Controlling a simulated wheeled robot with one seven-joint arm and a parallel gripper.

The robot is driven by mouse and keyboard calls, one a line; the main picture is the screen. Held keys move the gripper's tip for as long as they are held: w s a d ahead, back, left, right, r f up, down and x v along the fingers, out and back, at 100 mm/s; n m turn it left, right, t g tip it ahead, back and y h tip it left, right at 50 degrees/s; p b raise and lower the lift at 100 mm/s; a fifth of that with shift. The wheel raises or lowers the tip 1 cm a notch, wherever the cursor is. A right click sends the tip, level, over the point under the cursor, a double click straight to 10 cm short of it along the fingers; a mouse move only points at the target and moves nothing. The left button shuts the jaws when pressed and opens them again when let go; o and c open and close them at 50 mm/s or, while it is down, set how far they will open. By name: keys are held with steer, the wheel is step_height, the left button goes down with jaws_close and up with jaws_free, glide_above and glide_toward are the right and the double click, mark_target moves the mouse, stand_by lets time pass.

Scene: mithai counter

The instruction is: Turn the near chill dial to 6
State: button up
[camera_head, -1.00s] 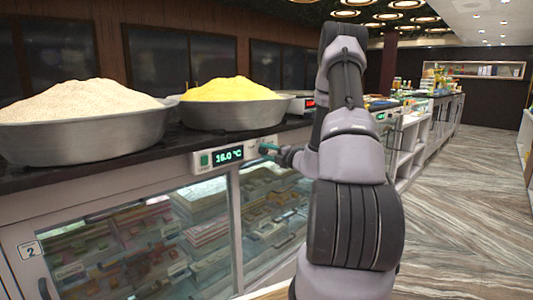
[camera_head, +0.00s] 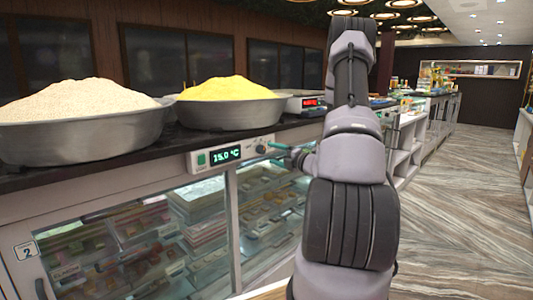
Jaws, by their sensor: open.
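The near chill dial (camera_head: 260,149) is a small dark knob at the right end of a pale control panel (camera_head: 193,161) on the counter's front edge. The dial's pointer and marks are too small to read. My gripper (camera_head: 276,147) has teal fingertips and points left at the dial from just right of it. It is open and empty, and appears apart from the knob. My arm hides part of the counter behind it.
Two wide metal bowls, one with pale grains (camera_head: 78,105) and one with yellow grains (camera_head: 228,91), stand on the dark counter above the panel. A scale with a red display (camera_head: 309,102) sits behind. Glass doors (camera_head: 150,240) are below. The floor (camera_head: 455,210) at right is clear.

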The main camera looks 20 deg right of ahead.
steer(key=v, duration=0.5)
steer(key=shift+s, duration=0.1)
steer(key=shift+r, duration=0.1)
steer(key=s+a+r+n+g+y, duration=0.2)
steer(key=s+a+r+n+g, duration=0.2)
steer(key=a+n, duration=0.35)
steer(key=s+a+r+n+g+y, duration=0.2)
steer(key=s+a+r+n+g, duration=0.15)
steer(key=a+n, duration=0.4)
steer(key=s+a+r+n+g+y, duration=0.2)
steer(key=s+a+r+n+g, duration=0.15)
steer(key=a+n, duration=0.4)
steer(key=s+r+n+h, duration=0.5)
steer(key=s+n, duration=0.2)
steer(key=n, duration=0.3)
steer(key=s+r+n+t+h, duration=0.1)
steer(key=s+r+n+h, duration=0.3)
steer(key=s+n, duration=0.4)
steer(key=d+n+h, duration=0.1)
steer(key=n, duration=0.2)
steer(key=shift+s+r, duration=0.2)
steer(key=shift+r, duration=0.15)
